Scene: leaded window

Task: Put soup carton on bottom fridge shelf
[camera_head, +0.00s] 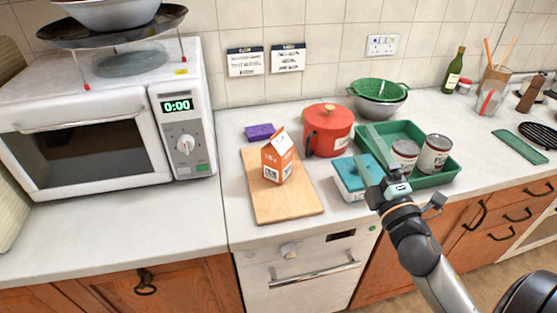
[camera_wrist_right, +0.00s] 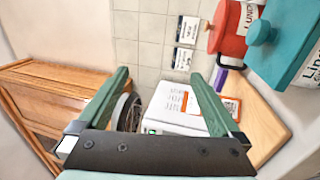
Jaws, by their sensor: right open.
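The soup carton (camera_head: 278,160), orange with a white gabled top, stands upright on a wooden board (camera_head: 275,208). In the wrist view it (camera_wrist_right: 232,105) is partly hidden behind one finger. My right gripper (camera_head: 372,152) is open and empty, to the right of the carton and above the counter, in front of the green tray. Its two green fingers (camera_wrist_right: 160,75) are spread wide in the wrist view, with nothing between them. No fridge shelf can be made out. My left gripper is out of view.
A teal-lidded box (camera_head: 351,186), a red pot (camera_head: 328,128) and a green tray (camera_head: 452,171) with two cans crowd the right side. A purple sponge (camera_head: 259,132) lies behind the board. A microwave (camera_head: 100,125) stands left. The counter front left is clear.

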